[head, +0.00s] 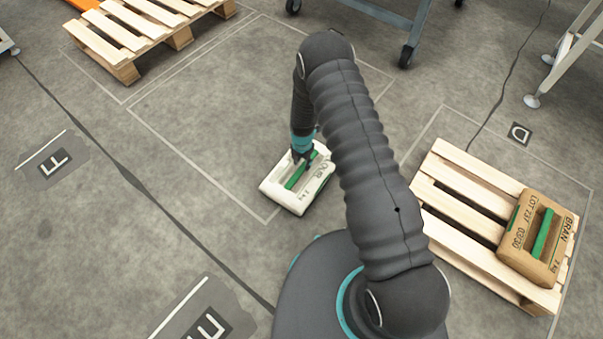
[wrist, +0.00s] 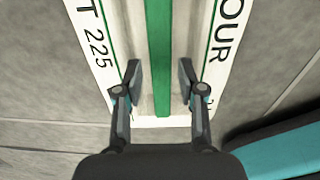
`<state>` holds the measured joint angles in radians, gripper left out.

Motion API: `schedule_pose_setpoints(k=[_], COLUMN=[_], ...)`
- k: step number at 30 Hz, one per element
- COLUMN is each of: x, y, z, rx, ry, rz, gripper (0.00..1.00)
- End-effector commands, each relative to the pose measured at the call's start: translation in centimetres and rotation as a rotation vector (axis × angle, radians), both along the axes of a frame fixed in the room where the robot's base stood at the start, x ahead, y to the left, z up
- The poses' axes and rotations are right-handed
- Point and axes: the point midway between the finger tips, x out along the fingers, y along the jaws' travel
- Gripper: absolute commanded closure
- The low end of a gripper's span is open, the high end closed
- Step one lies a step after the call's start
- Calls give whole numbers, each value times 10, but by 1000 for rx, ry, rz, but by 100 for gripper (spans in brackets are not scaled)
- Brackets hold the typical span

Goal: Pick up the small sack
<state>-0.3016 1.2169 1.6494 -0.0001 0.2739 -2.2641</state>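A white sack (head: 288,200) with dark lettering and a green bar handle lies on the concrete floor. In the wrist view the white sack (wrist: 98,50) fills the upper middle, and its green handle (wrist: 159,50) runs up the picture. My gripper (wrist: 160,85) is open over the sack, one finger on each side of the handle with gaps between. In the head view my gripper (head: 302,158) is at the sack's far end, partly hidden by my arm. A brown sack (head: 528,262) marked BRAN, also with a green handle, lies on the right pallet. I cannot tell their sizes exactly.
The right pallet (head: 455,181) is otherwise bare. Another wooden pallet (head: 128,40) stands at the back left. A wheeled metal frame (head: 385,14) stands at the back, and white legs (head: 565,52) at the back right. The floor around the white sack is clear.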

Motion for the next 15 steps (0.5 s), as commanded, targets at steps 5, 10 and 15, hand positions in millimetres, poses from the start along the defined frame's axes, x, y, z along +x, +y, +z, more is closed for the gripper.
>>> schedule_pose_setpoints(k=[5, 10, 15], x=[-6, -6, -5], y=[2, 2, 3], z=[-25, -43, -47], rx=[-1, -1, -1], ry=[4, 2, 1], rz=[0, 0, 0], gripper=[60, 60, 60])
